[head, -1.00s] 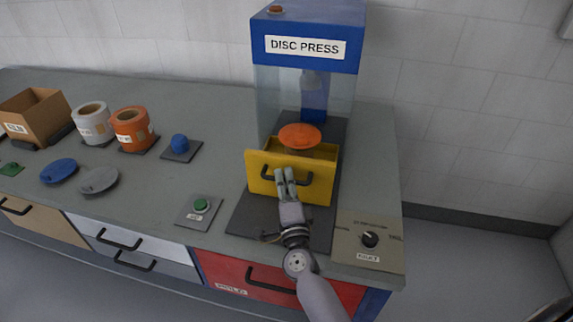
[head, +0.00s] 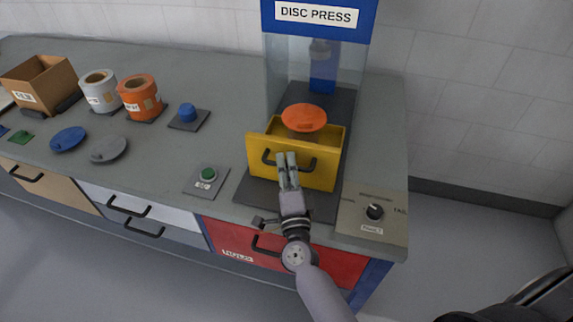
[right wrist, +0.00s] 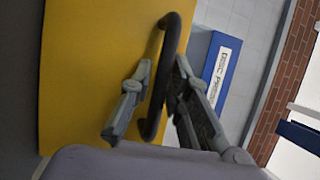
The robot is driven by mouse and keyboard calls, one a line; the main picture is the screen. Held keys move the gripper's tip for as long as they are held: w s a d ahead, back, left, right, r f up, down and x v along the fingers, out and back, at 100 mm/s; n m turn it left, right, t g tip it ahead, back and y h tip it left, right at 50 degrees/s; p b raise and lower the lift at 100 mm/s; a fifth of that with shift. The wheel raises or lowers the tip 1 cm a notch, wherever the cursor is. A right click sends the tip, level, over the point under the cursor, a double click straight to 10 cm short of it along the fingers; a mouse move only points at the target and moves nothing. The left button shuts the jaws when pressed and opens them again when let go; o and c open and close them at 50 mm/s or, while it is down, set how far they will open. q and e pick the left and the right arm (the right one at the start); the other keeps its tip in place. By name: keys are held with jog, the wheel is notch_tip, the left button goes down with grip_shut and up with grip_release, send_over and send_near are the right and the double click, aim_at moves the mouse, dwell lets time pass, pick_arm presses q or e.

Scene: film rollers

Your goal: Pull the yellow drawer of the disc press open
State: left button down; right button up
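The yellow drawer (head: 318,174) of the disc press (head: 317,14) stands pulled out toward the front, with its inside partly showing from above. Its black handle (head: 268,157) is on the front face; it also shows in the right wrist view (right wrist: 168,45). My right gripper (head: 288,160) is at the handle, one finger on each side. In the right wrist view the fingertips (right wrist: 163,64) close in on the bar against the yellow front (right wrist: 90,60). An orange disc (head: 304,117) sits above the drawer's back part; what supports it is partly hidden. My left gripper is out of view.
A green button (head: 208,174) is left of the drawer and a dial panel (head: 375,211) right of it. Orange (head: 140,97) and white (head: 98,91) rolls, a blue knob (head: 187,113) and a cardboard box (head: 38,84) stand further left. A red drawer (head: 330,264) is below.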

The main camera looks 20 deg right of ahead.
jog(key=shift+o, duration=1.3)
jog(key=shift+s, duration=0.1)
jog(key=v, duration=1.2)
